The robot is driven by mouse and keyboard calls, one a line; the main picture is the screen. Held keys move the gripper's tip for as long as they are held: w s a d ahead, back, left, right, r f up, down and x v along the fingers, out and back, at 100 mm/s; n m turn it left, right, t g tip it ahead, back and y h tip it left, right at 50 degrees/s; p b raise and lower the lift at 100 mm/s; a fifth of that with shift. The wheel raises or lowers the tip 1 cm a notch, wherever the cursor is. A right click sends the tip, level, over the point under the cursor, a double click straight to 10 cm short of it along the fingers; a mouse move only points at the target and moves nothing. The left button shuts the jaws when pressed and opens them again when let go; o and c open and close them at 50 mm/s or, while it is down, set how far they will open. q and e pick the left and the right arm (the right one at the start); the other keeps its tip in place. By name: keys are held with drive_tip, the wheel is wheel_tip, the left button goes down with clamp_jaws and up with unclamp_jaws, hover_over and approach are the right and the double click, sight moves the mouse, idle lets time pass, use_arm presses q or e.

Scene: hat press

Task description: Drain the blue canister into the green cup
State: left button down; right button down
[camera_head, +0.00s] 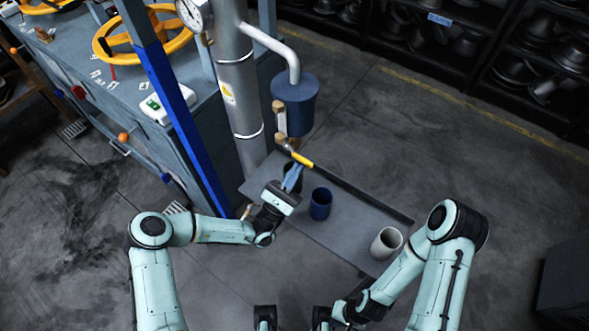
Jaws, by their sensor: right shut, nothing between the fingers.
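The blue canister (296,103) hangs on a bent pipe above the grey tray table. Under it is a tap with a yellow handle (302,159). My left gripper (292,178) is just below the tap, with its fingers at a dark cup that they partly hide. I cannot tell that cup's colour or whether the fingers grip it. A dark blue cup (320,203) stands right of it. A pale cup (386,242) stands further right. No cup shows clearly as green. My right gripper (345,314) is shut and empty low in the view, away from the cups.
The grey tray table (347,232) has a raised far edge and free room between the cups. A thick pipe (237,85) and a blue post (180,110) stand left of the canister. A workbench with yellow handwheels (118,45) is at upper left.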

use_arm(q)
drive_tip(key=shift+s, duration=0.1)
idle(0.4)
drive_tip(key=b+v, duration=0.1)
drive_tip(key=v, duration=1.2)
drive_tip(key=shift+s+f, duration=0.1)
